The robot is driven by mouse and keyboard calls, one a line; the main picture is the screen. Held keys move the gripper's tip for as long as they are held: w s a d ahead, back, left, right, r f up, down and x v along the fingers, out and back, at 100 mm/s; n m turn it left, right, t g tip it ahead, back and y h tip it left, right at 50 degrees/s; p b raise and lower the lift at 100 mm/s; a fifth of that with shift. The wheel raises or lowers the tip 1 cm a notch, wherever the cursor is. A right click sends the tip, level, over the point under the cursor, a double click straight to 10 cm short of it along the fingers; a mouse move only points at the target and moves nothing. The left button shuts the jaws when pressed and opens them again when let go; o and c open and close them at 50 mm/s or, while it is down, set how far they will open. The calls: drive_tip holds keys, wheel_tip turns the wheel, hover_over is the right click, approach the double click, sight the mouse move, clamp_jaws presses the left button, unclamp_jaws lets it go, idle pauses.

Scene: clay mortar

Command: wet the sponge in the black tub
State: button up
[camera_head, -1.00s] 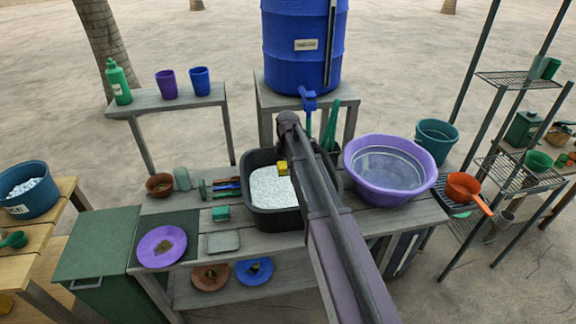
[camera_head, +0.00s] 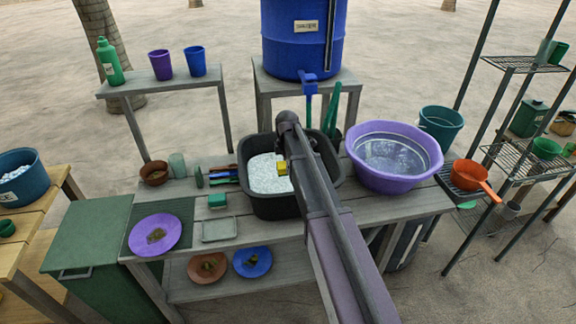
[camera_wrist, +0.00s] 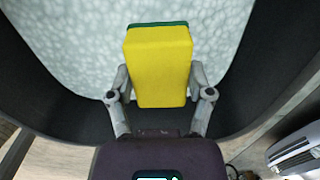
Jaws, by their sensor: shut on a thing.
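The black tub (camera_head: 272,207) stands on the grey bench and holds pale, foamy-looking water. My gripper (camera_wrist: 160,85) is shut on a yellow sponge (camera_wrist: 158,66) with a green layer on its far edge. In the head view the sponge (camera_head: 282,169) shows as a small yellow block over the tub opening, beside my arm. In the wrist view the tub's dark wall (camera_wrist: 50,95) curves around the sponge, with the foamy surface behind it. I cannot tell whether the sponge touches the water. My arm hides the right part of the tub.
A purple basin (camera_head: 430,165) of water stands right of the tub. A blue barrel (camera_head: 300,50) with a tap (camera_head: 308,82) stands behind it. A green block (camera_head: 217,200), a grey tray (camera_head: 219,230) and a purple plate (camera_head: 135,238) lie to the left.

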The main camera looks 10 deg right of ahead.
drive_tip(key=shift+f+b, duration=4.65)
drive_tip(key=shift+f, duration=0.35)
drive_tip(key=shift+r, duration=0.1)
wheel_tip(320, 180, up, 16)
drive_tip(key=p, duration=1.6)
drive_tip(key=shift+r+p, duration=0.25)
drive_tip(key=shift+p, duration=0.15)
